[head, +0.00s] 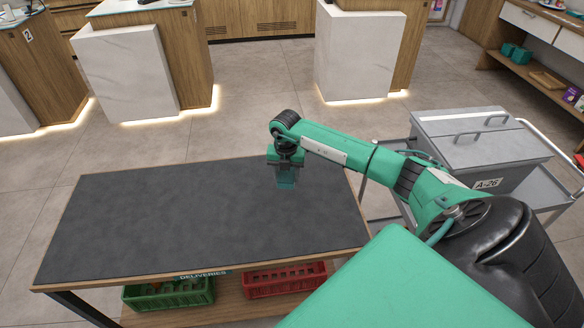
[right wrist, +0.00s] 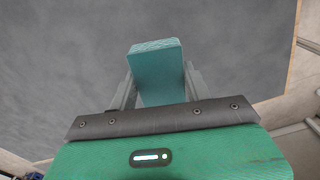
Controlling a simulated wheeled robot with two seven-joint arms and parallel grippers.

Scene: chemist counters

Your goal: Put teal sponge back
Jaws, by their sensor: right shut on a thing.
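The teal sponge (right wrist: 157,72) is a flat block between the two fingers of my right gripper (right wrist: 158,90) in the right wrist view. The gripper is shut on it. In the head view my right gripper (head: 287,168) points down over the far right part of the dark tabletop, and the sponge (head: 287,182) shows below it. I cannot tell whether the sponge touches the table. The dark-topped table (head: 170,225) has wooden edges and a front label reading DELIVERIES. My left gripper is not in view.
The dark tabletop is otherwise bare. A green crate (head: 168,294) and a red crate (head: 285,279) stand on the shelf below. A grey cart with a lidded box (head: 475,140) marked A-26 stands to the right. White-fronted counters (head: 125,75) stand behind, with open floor between.

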